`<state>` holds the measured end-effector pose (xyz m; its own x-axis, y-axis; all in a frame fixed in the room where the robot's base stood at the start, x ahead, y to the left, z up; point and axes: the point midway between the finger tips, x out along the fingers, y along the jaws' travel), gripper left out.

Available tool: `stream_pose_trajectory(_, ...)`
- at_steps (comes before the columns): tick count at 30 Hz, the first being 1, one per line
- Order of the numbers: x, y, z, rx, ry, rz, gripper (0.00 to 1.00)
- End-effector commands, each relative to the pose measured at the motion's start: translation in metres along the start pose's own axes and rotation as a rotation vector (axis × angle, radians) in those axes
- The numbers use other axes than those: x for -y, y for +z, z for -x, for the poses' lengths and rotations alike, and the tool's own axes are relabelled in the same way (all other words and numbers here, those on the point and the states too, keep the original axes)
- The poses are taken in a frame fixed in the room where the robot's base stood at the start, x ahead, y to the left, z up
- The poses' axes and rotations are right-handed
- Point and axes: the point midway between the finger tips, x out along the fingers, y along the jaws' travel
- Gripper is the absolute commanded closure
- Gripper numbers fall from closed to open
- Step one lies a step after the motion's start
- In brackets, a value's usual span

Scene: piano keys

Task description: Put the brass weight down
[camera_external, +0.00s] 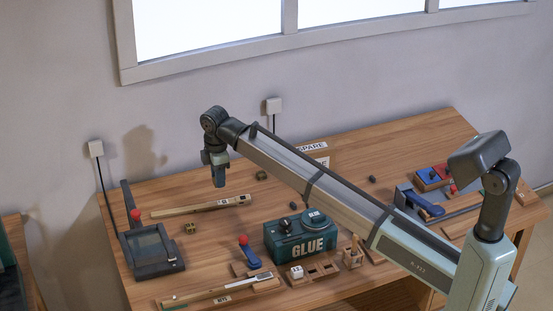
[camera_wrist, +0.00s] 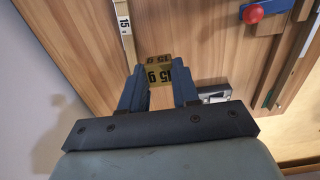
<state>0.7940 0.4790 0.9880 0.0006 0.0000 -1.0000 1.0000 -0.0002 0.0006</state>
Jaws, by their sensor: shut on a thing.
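My gripper (camera_external: 217,182) hangs over the back left of the bench, fingers pointing down. In the wrist view its blue fingers (camera_wrist: 160,88) are shut on a brass weight (camera_wrist: 159,73), a yellow block marked "15 g". The weight is hard to make out in the outside view, hidden by the fingers. A long wooden piano key (camera_external: 185,210) lies on the bench below the gripper. Its white label reads "15" in the wrist view (camera_wrist: 124,24).
A dark tray device (camera_external: 152,250) with a red knob stands at the left. A green GLUE box (camera_external: 300,240) stands mid-front, beside a blue lever (camera_external: 250,259) with a red knob. Another key (camera_external: 215,293) lies at the front edge. Bare wood surrounds the back key.

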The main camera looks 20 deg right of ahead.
Motion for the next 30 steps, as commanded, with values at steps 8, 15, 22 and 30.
stream_pose_trajectory(8, 0.005, -0.005, -0.035, 0.001, -0.001, -0.001, 0.98)
stream_pose_trajectory(15, 0.004, -0.005, -0.055, 0.0, 0.0, 0.0, 0.98)
stream_pose_trajectory(22, 0.005, -0.005, -0.087, 0.001, -0.001, 0.0, 0.98)
stream_pose_trajectory(30, 0.004, -0.005, -0.116, 0.0, 0.0, 0.0, 0.98)
